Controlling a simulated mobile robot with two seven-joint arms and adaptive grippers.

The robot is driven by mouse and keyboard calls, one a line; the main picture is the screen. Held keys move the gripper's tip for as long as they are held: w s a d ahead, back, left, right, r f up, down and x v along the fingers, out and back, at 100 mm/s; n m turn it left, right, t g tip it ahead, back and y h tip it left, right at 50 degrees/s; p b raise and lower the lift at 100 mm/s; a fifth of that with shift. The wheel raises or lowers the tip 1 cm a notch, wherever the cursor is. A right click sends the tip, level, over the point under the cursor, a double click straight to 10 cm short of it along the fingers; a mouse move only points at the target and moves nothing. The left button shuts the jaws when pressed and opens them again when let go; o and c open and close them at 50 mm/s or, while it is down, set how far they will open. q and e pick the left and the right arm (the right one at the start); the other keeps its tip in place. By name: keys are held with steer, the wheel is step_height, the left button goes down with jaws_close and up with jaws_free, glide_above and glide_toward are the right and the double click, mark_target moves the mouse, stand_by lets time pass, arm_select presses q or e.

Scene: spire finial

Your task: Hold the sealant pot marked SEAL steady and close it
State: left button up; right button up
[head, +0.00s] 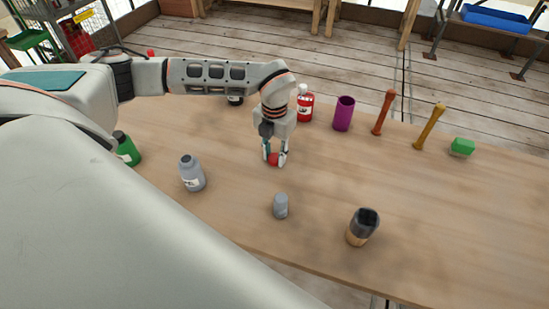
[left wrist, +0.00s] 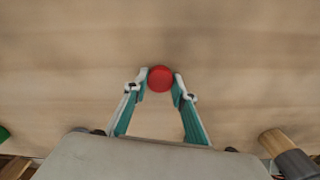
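My left gripper (head: 274,158) points down at the middle of the table. Its fingertips close on a small round red cap (left wrist: 160,79), one on each side; the cap is at or just above the tabletop. A red bottle (head: 305,106) with a pale neck and white label stands behind the gripper. A grey bottle (head: 192,174) with a white label stands at the left. I cannot read SEAL on any label, so I cannot tell which is the sealant pot. A small grey cylinder (head: 280,206) stands in front. My right gripper is not in view.
The wooden table (head: 430,210) also holds a green bottle (head: 126,149), a purple cup (head: 343,114), an orange spindle (head: 384,112), a yellow spindle (head: 429,127), a green block (head: 462,147) and a dark-topped cup (head: 361,226).

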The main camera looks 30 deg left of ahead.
mark_target(277, 160)
arm_select(q)
steer(key=shift+r, duration=0.1)
steer(key=shift+c, duration=0.3)
step_height(277, 160, up, 20)
stand_by(0.5)
stand_by(0.3)
steer(key=s+d+f+n, duration=0.2)
steer(key=d+f+n, duration=0.1)
steer(key=n, duration=1.4)
steer(key=s+d+f+n, duration=0.2)
steer(key=d+f+n, duration=0.1)
steer(key=n, duration=1.5)
steer(key=shift+d+n, duration=0.3)
steer(key=shift+d, duration=0.3)
